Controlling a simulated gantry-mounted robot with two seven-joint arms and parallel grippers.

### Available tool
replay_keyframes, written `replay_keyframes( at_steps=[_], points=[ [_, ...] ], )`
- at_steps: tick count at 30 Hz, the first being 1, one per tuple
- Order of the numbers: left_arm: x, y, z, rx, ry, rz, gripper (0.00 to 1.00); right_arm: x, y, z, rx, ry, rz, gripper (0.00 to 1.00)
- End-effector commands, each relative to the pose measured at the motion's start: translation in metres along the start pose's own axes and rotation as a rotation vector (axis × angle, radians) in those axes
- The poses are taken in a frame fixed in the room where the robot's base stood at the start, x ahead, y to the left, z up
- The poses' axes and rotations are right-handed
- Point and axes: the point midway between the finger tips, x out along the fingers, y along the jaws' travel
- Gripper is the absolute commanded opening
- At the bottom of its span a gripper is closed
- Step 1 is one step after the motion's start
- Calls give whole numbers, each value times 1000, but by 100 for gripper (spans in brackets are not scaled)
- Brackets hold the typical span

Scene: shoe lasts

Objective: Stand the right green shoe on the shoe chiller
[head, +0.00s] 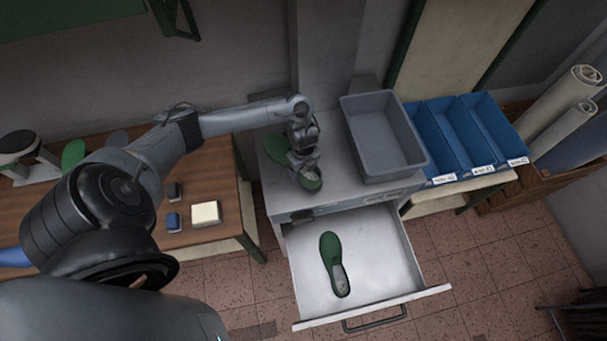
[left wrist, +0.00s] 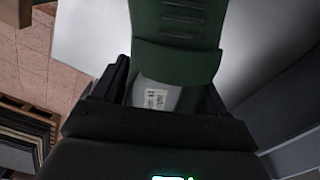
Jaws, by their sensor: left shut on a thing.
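The shoe chiller (head: 270,188) is a grey cabinet with its drawer (head: 385,240) pulled out. One green shoe (head: 330,248) lies in the open drawer. Another green shoe (head: 275,147) is at the left of the cabinet top, partly hidden by my left gripper (head: 304,168). The left gripper is shut on this shoe. In the left wrist view, the held shoe (left wrist: 180,40) runs up from between the fingers, with a white label on its grey part. I cannot tell whether its sole touches the top. My right gripper is not in view.
A grey bin (head: 383,104) stands on the cabinet top, right of the held shoe. Blue bins (head: 470,133) stand further right. The wooden table (head: 205,184) at left bears a cream block (head: 205,214), small dark blocks and green shoe-shaped pieces (head: 74,152).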

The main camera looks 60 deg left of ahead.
Motion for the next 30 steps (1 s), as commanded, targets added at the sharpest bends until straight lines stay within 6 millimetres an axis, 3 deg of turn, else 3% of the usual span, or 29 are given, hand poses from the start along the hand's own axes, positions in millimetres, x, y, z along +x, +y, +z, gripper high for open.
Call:
replay_keyframes(
  at_steps=[9,18,19,24,30],
  points=[
    [34,0,-1,-2,1,1,27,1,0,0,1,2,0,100],
    [39,0,-1,-1,1,-1,27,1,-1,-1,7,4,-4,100],
    [39,0,-1,-1,1,0,78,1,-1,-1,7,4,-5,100],
    [39,0,-1,-1,1,0,100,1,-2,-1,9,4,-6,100],
    [39,0,-1,-1,1,0,100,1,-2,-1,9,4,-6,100]
  ],
)
